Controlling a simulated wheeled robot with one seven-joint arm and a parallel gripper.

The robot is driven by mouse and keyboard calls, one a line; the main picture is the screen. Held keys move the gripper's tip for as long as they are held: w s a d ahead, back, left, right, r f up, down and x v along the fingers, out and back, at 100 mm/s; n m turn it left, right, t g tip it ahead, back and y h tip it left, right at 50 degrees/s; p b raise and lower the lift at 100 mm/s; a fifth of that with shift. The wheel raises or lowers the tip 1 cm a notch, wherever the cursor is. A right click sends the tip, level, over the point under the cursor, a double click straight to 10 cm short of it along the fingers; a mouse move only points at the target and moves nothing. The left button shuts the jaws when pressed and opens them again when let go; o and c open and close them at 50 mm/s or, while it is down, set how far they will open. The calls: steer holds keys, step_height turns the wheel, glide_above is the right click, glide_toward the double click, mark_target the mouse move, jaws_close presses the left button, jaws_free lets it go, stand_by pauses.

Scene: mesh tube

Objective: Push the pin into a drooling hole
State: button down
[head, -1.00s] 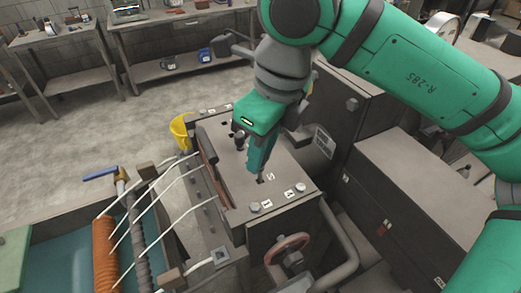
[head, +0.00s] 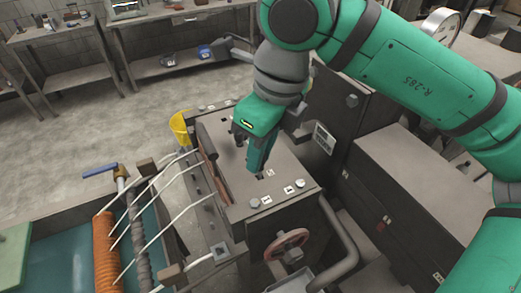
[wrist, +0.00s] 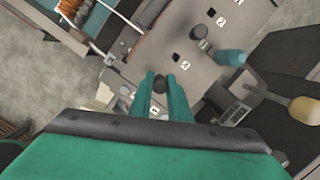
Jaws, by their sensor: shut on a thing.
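The grey machine block (head: 235,185) carries a top plate with dark square holes and small white number labels. My gripper (head: 257,170) points down over the near end of this plate, close to one hole. In the wrist view its two green fingers (wrist: 161,84) are shut on a dark round-headed pin (wrist: 160,86). The pin's lower part is hidden, so I cannot tell whether it is in a hole. Bare holes show farther along the plate in the wrist view (wrist: 177,58). White strands (head: 150,195) run from the block's left side down to the left.
A red handwheel (head: 287,243) and a bent pipe (head: 340,235) stand at the block's near side. Grey cabinets (head: 415,195) stand to the right. An orange roll (head: 106,250) lies in the bath at left.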

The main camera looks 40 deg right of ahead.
steer(key=shift+f, duration=1.25)
stand_by(1.2)
steer(key=c, duration=1.6)
jaws_free()
steer(key=r, duration=0.3)
steer(key=s+r, duration=0.1)
steer(key=r, duration=0.3)
steer(key=s+r, duration=0.1)
steer(key=r, duration=0.2)
steer(key=shift+d+r, duration=0.25)
steer(key=shift+d, duration=0.05)
